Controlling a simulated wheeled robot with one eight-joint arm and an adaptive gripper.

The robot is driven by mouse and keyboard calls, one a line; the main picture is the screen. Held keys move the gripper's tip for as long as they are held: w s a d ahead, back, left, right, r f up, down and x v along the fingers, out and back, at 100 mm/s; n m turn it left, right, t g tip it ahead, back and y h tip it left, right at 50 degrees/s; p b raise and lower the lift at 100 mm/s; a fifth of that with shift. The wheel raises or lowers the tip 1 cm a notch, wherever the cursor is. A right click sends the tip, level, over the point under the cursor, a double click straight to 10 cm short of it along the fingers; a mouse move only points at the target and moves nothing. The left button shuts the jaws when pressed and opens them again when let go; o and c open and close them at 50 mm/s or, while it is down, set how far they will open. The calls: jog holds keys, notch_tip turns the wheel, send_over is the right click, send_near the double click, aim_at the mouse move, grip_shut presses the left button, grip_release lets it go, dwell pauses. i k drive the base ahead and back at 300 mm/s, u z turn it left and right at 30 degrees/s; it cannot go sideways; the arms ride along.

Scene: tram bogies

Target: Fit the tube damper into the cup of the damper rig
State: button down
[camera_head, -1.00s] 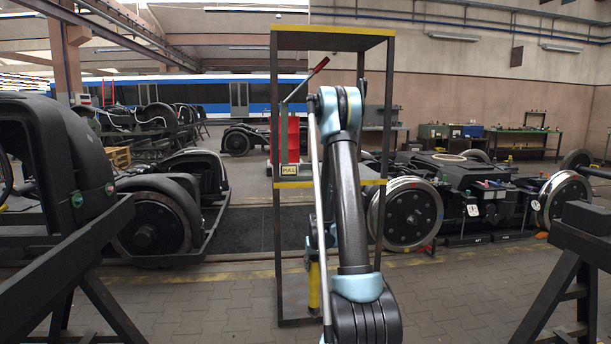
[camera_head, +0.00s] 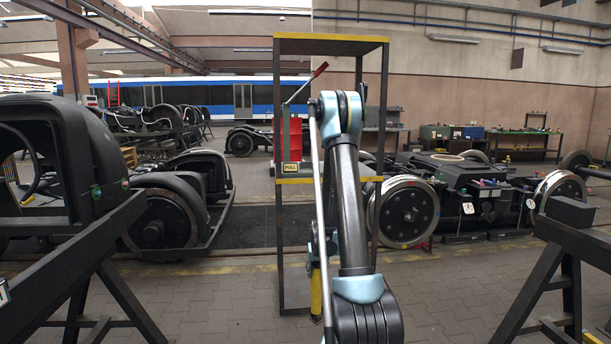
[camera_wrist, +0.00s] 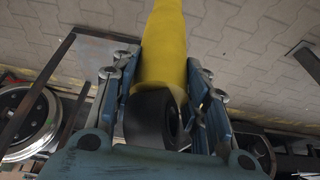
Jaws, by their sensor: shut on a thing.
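The tube damper (camera_wrist: 168,35) is a yellow cylinder with a black, hollow-looking end near the palm. My gripper (camera_wrist: 168,72) is shut on it, with blue finger links on both sides. In the head view the yellow damper (camera_head: 316,292) hangs upright low beside my arm, partly covered by it. The damper rig (camera_head: 277,225) is a tall dark frame with yellow-edged shelves, a labelled plate and a red-handled lever. My arm stands in front of it and the damper appears in front of its lower part. I cannot make out the cup.
A dark trestle (camera_head: 75,270) stands close at the left and another (camera_head: 550,275) at the right. Wheeled bogies (camera_head: 165,215) lie behind at the left, and another bogie (camera_head: 455,185) behind at the right. Paved floor (camera_head: 440,290) is free around the rig.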

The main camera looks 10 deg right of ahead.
aim_at(307, 168)
jog(key=k, duration=0.95)
jog(key=z, duration=0.3)
jog(key=i, duration=0.5)
jog(key=z, duration=0.85)
jog(key=i, duration=1.45)
jog(key=u, duration=0.8)
jog(key=i, duration=0.6)
jog(key=u, duration=0.4)
